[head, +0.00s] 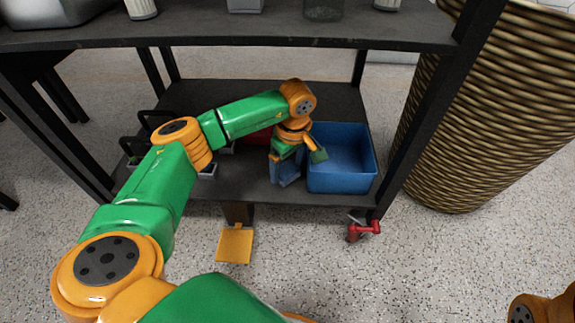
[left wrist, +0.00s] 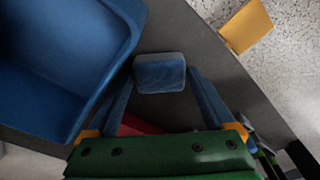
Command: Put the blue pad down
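The blue pad (left wrist: 160,72) is a small rounded block in the left wrist view. It sits between the blue fingers of my left gripper (left wrist: 160,78), whose tips appear to touch its two sides. In the head view my left gripper (head: 286,178) points down over the lower shelf (head: 245,195), close to the left side of the blue bin. The pad cannot be told apart from the blue fingers there. Whether the pad touches the shelf is unclear. My right gripper is not in view.
The open blue bin (head: 345,184) stands right of my left gripper; it fills the upper left of the wrist view (left wrist: 50,70). A red item (head: 258,136) lies behind the gripper. An orange-yellow plate (head: 235,244) and a red fixture (head: 363,231) are in front of the shelf.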

